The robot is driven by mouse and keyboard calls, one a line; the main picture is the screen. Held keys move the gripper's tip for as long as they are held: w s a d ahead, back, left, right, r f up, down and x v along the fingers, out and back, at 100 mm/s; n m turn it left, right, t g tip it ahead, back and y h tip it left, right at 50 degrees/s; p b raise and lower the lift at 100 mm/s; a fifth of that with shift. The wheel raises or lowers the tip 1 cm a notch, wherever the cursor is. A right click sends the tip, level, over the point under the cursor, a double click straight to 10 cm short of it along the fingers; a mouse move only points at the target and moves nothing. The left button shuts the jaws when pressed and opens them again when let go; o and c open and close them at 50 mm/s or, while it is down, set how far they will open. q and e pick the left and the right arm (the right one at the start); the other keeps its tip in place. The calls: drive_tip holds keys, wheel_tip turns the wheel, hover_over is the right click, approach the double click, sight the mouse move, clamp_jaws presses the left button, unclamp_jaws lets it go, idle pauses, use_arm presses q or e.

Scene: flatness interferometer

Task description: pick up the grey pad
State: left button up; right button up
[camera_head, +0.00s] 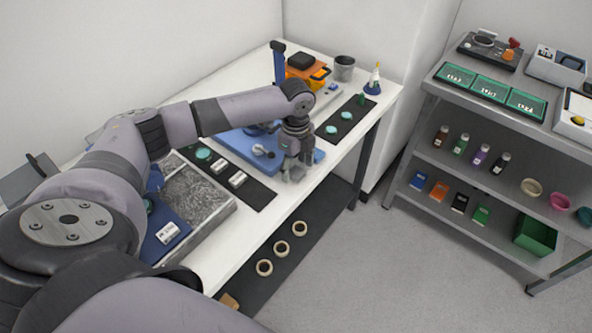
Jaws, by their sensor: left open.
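My left gripper (295,175) points down over the white table (335,158), at the front right corner of a blue base plate (232,146). Its fingers are open and low, close to the tabletop. A small greyish patch shows around the fingertips. I cannot tell whether it is the grey pad or part of the fingers. No other grey pad can be made out clearly, and my arm hides part of the table. My right gripper is not in view.
A dark mat (345,118) with teal discs lies right of the gripper. A grey metal cup (344,68) and a small flask (374,80) stand at the back. A grey shelf unit (440,176) stands right, across open floor.

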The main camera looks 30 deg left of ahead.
sight(296, 171)
use_arm(q)
drive_tip(key=shift+f, duration=0.65)
drive_tip(key=shift+c, duration=0.6)
drive_tip(key=c, duration=0.7)
drive_tip(key=shift+r, duration=0.15)
drive_tip(key=shift+r+b, duration=1.3)
drive_tip(key=shift+r, duration=8.65)
